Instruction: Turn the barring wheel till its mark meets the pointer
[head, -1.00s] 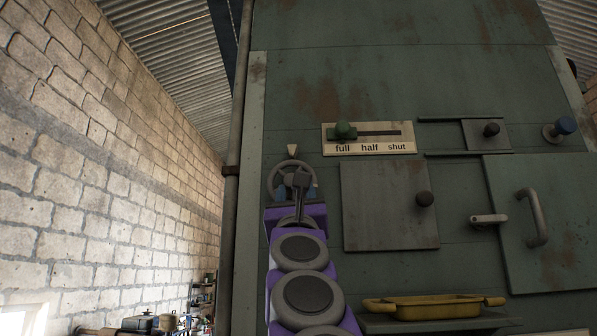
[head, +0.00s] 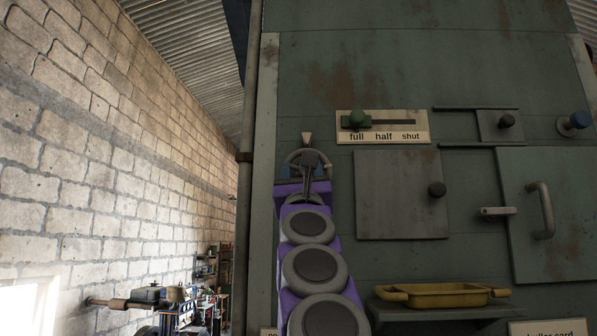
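The barring wheel shows as a dark grey ring (head: 295,155) on the left side of the green panel. A small cream pointer (head: 307,138) sits just above its rim. My purple arm reaches up from below, and my dark gripper (head: 309,164) is in front of the wheel, overlapping its middle. The gripper and arm hide much of the wheel's centre and lower part. I cannot make out the wheel's mark. I cannot tell whether the fingers are open or shut, or whether they touch the wheel.
A green-knobbed slider (head: 357,119) marked full, half, shut is right of the pointer. A square plate (head: 401,195) with a knob, a handled door (head: 565,225) and a yellow tray (head: 440,297) on a shelf are further right. A vertical pipe (head: 247,190) runs left of the panel.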

